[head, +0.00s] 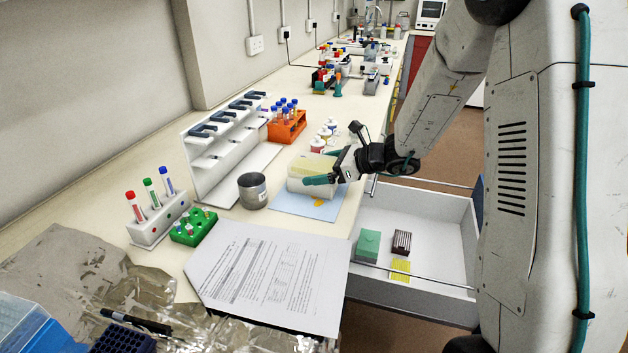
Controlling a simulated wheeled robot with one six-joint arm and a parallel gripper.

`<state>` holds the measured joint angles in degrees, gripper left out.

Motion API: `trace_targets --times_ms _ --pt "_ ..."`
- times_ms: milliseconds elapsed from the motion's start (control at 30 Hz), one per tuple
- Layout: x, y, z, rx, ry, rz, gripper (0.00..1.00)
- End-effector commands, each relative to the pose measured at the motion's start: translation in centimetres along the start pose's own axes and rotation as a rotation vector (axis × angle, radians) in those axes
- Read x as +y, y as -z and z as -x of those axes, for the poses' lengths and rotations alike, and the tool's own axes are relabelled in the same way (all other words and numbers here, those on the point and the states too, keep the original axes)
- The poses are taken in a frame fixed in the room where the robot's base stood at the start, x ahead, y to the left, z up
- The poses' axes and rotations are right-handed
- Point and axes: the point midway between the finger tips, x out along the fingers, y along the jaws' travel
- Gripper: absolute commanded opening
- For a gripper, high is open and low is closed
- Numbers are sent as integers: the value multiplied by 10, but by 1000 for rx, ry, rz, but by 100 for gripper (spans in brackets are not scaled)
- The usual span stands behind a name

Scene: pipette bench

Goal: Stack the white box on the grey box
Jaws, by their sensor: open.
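A white box (303,179) with a pale yellowish top stands on a light blue mat (290,205) on the bench. My gripper (325,167) is open at the right end of this box, with one teal fingertip in front of its near side and the other by its far top edge. I cannot tell whether the fingers touch it. No clearly grey box shows on the mat; a small dark grey-brown ribbed box (402,242) lies in the open drawer, and I cannot tell whether it is the grey box.
A grey metal cup (253,190) stands just left of the mat. A white pipette rack (225,150), an orange tube rack (287,127) and small bottles (318,144) stand behind. Printed sheets (270,275) lie in front. The open drawer (425,285) also holds a green box (368,245).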

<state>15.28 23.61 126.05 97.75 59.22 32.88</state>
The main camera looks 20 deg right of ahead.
Motion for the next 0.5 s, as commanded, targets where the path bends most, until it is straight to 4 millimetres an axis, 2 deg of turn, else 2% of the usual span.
trace_targets --times_ms 267,300,500 --pt "0 0 -6 0 1 1 100" --pt "0 0 -6 0 1 1 97" --pt "0 0 -5 0 0 1 42"
